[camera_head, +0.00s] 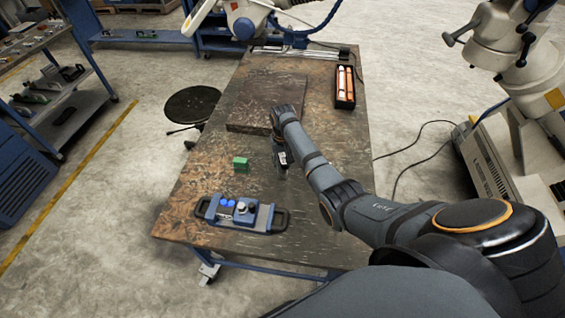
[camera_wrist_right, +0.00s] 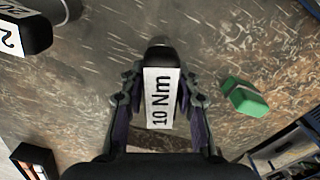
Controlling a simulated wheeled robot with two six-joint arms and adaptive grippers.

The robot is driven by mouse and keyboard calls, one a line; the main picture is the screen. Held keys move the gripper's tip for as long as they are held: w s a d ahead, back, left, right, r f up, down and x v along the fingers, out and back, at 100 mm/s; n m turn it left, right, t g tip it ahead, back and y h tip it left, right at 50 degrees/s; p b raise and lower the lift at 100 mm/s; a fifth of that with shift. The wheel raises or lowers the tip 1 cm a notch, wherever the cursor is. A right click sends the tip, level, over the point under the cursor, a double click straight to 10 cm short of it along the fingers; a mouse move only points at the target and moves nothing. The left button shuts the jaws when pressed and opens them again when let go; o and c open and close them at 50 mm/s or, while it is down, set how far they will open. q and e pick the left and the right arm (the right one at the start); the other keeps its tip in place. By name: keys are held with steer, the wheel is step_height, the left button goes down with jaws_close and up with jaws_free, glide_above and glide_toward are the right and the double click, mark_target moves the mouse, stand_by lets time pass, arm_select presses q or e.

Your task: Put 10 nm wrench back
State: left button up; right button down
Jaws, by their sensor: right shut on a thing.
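In the right wrist view my right gripper (camera_wrist_right: 158,110) is shut on the 10 Nm wrench (camera_wrist_right: 160,97), a dark tool with a white "10 Nm" label. The wrench lies between the two fingers with its dark rounded end pointing up the picture. In the head view my right gripper (camera_head: 280,152) hangs over the middle of the table, right of the green block (camera_head: 240,162); a small white label shows there. I cannot tell whether the wrench touches the table. Another dark tool (camera_wrist_right: 25,35) with a white label starting "2" shows at the upper left. My left gripper is not in view.
The brown worktable (camera_head: 200,190) has free room left of my arm. A blue tray with handles (camera_head: 240,213) stands at the near edge. A black box with orange-and-white tubes (camera_head: 345,88) stands far right. A dark flat plate (camera_head: 265,95) lies beyond the gripper.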

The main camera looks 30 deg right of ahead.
steer(key=shift+w+f, duration=0.1)
steer(key=shift+f, duration=0.1)
steer(key=c, duration=1)
jaws_free()
steer(key=shift+f, duration=0.1)
step_height(320, 180, up, 12)
steer(key=shift+r+b, duration=0.15)
steer(key=shift+b, duration=0.55)
